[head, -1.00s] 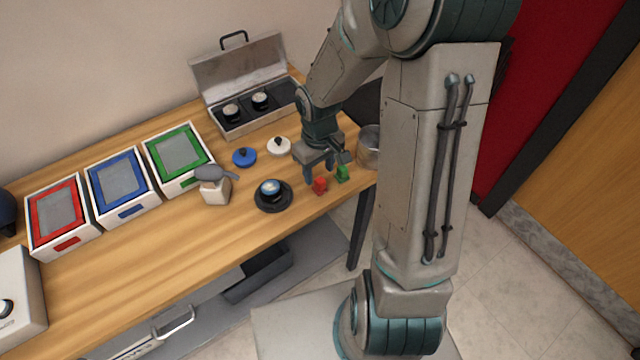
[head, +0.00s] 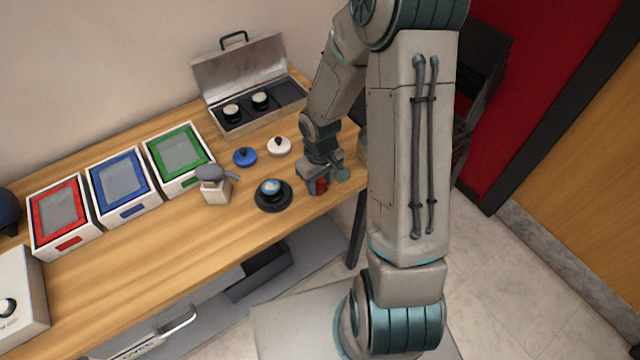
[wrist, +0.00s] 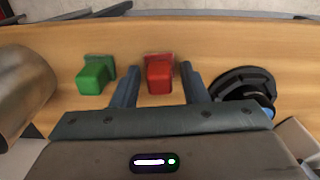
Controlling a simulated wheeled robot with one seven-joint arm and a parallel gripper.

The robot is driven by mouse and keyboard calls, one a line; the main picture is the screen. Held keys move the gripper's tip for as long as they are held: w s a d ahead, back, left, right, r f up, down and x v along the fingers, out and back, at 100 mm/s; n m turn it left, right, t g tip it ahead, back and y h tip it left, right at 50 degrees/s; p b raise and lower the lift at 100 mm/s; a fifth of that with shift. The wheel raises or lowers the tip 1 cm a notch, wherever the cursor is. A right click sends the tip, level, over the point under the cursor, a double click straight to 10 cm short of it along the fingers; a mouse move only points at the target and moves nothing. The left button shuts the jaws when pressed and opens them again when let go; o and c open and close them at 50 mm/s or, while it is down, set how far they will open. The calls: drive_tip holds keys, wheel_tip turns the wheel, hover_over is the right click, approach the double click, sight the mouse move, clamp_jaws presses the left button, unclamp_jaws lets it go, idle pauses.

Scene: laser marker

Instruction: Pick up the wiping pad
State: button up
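No thing is plainly marked as the wiping pad, and I cannot tell which one it is. My gripper (head: 326,183) is low over the table's front right part. In the wrist view it is open, with a finger on either side of a small red piece (wrist: 160,75) and gaps at both sides. The red piece, partly hidden, also shows in the head view (head: 321,186). A similar green piece (wrist: 96,75) stands outside the left finger; my gripper hides it in the head view. A blue knobbed disc (head: 244,157) and a white one (head: 279,147) lie farther back.
A black round holder (head: 273,196) with a blue-topped part is close to the gripper's right in the wrist view (wrist: 243,86). A metal cylinder (wrist: 22,88) stands at the left there. Red, blue and green bins and an open case (head: 240,135) stand behind.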

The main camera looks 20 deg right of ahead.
sight(323, 181)
clamp_jaws()
drive_tip(key=shift+r, duration=0.1)
drive_tip(key=shift+r, duration=0.45)
drive_tip(key=r, duration=0.3)
drive_tip(key=shift+s+d+r, duration=0.25)
drive_tip(key=shift+d+r, duration=0.05)
drive_tip(key=shift+d, duration=0.05)
drive_tip(key=s+d+r, duration=0.6)
drive_tip(key=s+d, duration=0.1)
drive_tip(key=shift+s+d+r, duration=0.15)
drive_tip(key=shift+s+d, duration=0.1)
drive_tip(key=shift+d, duration=0.15)
drive_tip(key=c, duration=0.7)
unclamp_jaws()
